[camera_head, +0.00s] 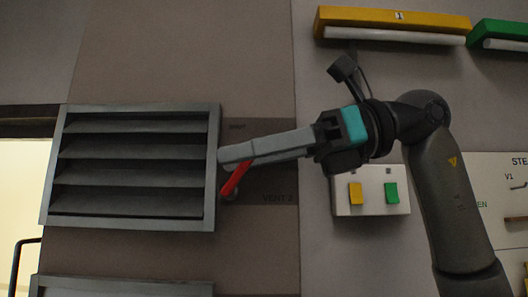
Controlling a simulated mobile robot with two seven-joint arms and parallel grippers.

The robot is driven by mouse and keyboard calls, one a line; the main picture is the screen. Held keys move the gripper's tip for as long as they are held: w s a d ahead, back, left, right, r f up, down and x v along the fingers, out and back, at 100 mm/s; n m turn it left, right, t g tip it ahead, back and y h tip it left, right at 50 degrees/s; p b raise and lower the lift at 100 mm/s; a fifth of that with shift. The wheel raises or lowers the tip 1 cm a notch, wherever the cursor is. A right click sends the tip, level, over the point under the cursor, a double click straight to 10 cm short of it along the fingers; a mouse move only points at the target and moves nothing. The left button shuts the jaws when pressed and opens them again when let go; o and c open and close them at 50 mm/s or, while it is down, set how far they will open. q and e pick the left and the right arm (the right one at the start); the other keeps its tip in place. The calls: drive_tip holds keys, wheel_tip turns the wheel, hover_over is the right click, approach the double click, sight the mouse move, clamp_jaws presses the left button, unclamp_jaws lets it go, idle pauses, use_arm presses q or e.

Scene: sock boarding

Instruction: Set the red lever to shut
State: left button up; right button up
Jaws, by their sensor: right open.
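The red lever (236,179) is on the wall just right of a grey slatted vent (213,165). It slants up and to the right from a pivot near its lower end. My right gripper (224,156) reaches in from the right, with its long grey fingers pointing left across the lever's upper end. The gripper is open. I cannot tell whether a finger touches the lever. My left gripper is not in view.
A white switch box (371,210) with a yellow and a green switch is right of the lever, under my right forearm. A yellow fixture (395,20) and a green one (500,32) are above. A bright opening (20,200) is at far left. A white sign panel (500,170) is at right.

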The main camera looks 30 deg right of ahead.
drive_tip(key=v, duration=1.5)
drive_tip(key=shift+d, duration=0.15)
wheel_tip(320, 180, down, 4)
drive_tip(key=s+d+t+y+b, duration=0.1)
drive_tip(key=d+y+b, duration=0.1)
drive_tip(key=b, duration=0.3)
drive_tip(key=p+x, duration=0.1)
drive_tip(key=x, duration=1.4)
drive_tip(key=shift+r+p, duration=0.35)
drive_tip(key=shift+r, duration=0.3)
drive_tip(key=shift+a, duration=0.15)
clamp_jaws()
